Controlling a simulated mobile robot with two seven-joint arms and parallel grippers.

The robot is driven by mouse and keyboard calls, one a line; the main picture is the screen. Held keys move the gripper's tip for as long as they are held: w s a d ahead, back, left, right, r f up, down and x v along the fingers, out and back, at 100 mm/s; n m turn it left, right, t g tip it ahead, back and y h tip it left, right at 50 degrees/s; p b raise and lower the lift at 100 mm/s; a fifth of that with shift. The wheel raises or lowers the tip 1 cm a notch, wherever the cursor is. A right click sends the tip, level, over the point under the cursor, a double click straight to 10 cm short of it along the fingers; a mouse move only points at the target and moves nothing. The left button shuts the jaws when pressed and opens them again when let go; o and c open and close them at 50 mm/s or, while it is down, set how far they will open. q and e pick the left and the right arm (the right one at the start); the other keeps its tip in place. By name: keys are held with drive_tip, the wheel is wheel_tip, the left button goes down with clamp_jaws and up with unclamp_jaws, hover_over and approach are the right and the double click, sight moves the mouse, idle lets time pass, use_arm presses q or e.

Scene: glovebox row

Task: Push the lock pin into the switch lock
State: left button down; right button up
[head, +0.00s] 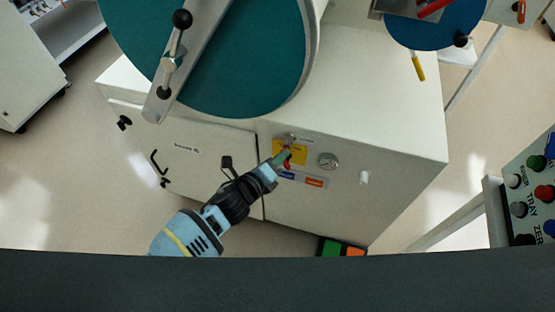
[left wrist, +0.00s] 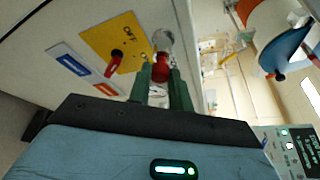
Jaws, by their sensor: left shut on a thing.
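My left gripper (head: 279,158) is at the front of the white cabinet, beside the yellow switch plate (head: 298,155). In the left wrist view its green fingers (left wrist: 161,76) are shut on a small red piece, seemingly the lock pin (left wrist: 160,66). Just beyond the red piece is a round silvery part (left wrist: 163,40); I cannot tell whether they touch. The yellow plate (left wrist: 100,40) reads OFF and carries a red switch handle (left wrist: 117,56) left of the fingers. The lock hole and the pin's tip are hidden. My right gripper is not in view.
A large teal disc with a metal bar (head: 205,45) is above the cabinet. A button panel (head: 530,185) stands at the right. Floor is clear on the left.

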use_arm(q)
drive_tip(key=c, duration=1.2)
unclamp_jaws()
drive_tip(key=shift+w, duration=0.1)
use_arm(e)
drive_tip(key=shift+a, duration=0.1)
use_arm(q)
drive_tip(key=shift+p+v, duration=0.4)
drive_tip(key=shift+v, duration=3.5)
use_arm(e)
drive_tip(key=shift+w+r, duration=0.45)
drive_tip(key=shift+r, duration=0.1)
